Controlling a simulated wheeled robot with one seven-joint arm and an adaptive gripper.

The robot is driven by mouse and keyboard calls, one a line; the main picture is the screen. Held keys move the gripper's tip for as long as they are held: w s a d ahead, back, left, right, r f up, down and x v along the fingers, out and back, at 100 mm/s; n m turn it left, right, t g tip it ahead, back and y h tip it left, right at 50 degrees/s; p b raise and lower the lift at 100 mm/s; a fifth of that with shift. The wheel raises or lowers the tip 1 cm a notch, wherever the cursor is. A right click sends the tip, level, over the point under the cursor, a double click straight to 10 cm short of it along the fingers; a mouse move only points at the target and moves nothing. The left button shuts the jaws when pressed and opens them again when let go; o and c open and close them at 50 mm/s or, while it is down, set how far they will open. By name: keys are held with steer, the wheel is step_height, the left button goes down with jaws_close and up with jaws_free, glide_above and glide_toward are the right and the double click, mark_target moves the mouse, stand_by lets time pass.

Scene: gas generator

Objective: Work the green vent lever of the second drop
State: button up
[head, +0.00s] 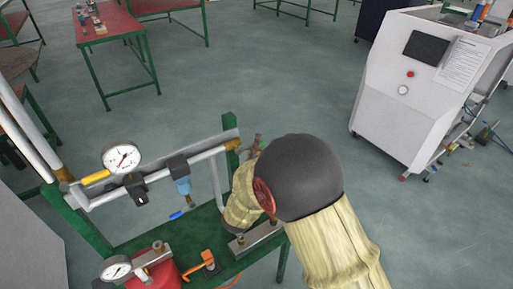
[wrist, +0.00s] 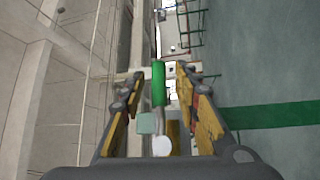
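A green lever handle (wrist: 159,84) stands upright in the picture between the two fingers of my gripper (wrist: 160,74) in the wrist view. The fingers, with worn yellow pads, are spread on either side of it, and a gap shows on both sides. I cannot tell how deep the handle sits between them. Below it are a pale green block (wrist: 146,123) and a white round end (wrist: 162,146). In the head view my arm hides the gripper and most of the second drop.
A green bench frame (head: 232,130) carries a grey pipe (head: 110,190), a pressure gauge (head: 121,158) with a yellow handle (head: 96,178), and a blue filter (head: 183,186). A red tank (head: 155,273) and an orange-handled valve (head: 208,258) stand below. A white machine (head: 420,85) is at right; floor between is clear.

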steer(key=shift+c, duration=1.4)
jaws_close()
